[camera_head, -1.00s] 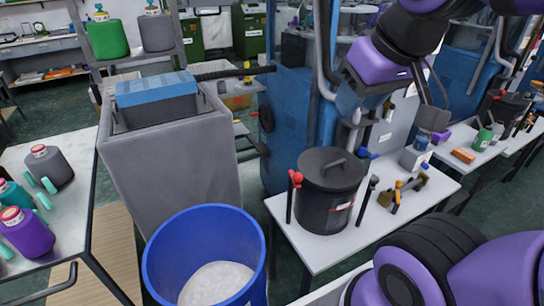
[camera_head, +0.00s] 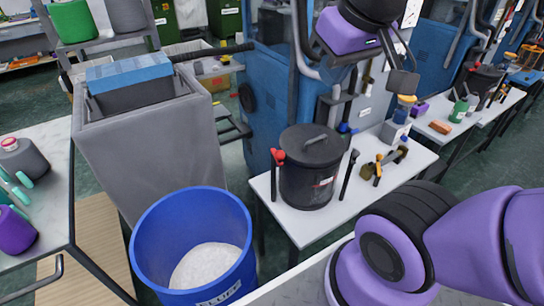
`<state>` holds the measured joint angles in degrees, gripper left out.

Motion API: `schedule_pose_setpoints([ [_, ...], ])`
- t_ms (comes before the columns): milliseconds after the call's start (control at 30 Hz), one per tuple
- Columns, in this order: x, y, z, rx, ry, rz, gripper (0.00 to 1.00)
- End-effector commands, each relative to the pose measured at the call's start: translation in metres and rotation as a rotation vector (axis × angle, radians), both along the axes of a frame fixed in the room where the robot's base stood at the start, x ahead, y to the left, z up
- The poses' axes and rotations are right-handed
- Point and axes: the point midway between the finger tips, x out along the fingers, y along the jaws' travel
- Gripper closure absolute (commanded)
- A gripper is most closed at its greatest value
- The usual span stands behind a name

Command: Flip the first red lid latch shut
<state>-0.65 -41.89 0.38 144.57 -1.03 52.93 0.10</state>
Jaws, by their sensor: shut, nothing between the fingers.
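A black lidded pot (camera_head: 308,185) stands on the near white table. A red-topped latch (camera_head: 278,158) stands upright on a dark stem at the pot's left side, by the lid's rim. A dark lever (camera_head: 349,172) stands at its right side. The lid (camera_head: 310,145) lies flat on the pot, its handle on top. I cannot tell whether the latch grips the lid. My gripper (camera_head: 403,84) hangs at the upper right, shut and empty, above and well right of the pot, apart from the red latch. Its fingertips are hard to make out.
A blue bin (camera_head: 150,225) with pale contents stands in front left, a grey tub (camera_head: 130,140) behind it. Yellow and black fittings (camera_head: 382,165) lie right of the pot. A blue machine (camera_head: 268,90) rises behind the table. A second white table (camera_head: 450,125) stands at right.

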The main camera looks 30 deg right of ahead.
Motion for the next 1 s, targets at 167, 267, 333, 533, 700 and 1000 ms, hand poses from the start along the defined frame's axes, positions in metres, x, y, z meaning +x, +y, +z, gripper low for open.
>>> schedule_pose_setpoints([
  [167, 0.018, 0.001, -0.010, -0.074, 0.106, 0.060, 1.00],
  [267, 0.030, 0.002, -0.017, -0.124, 0.174, 0.101, 1.00],
  [333, 0.038, 0.003, -0.022, -0.160, 0.221, 0.130, 1.00],
  [533, 0.062, 0.006, -0.037, -0.262, 0.350, 0.217, 1.00],
  [700, 0.082, 0.010, -0.053, -0.349, 0.457, 0.294, 1.00],
  [1000, 0.117, 0.022, -0.085, -0.505, 0.634, 0.436, 1.00],
])
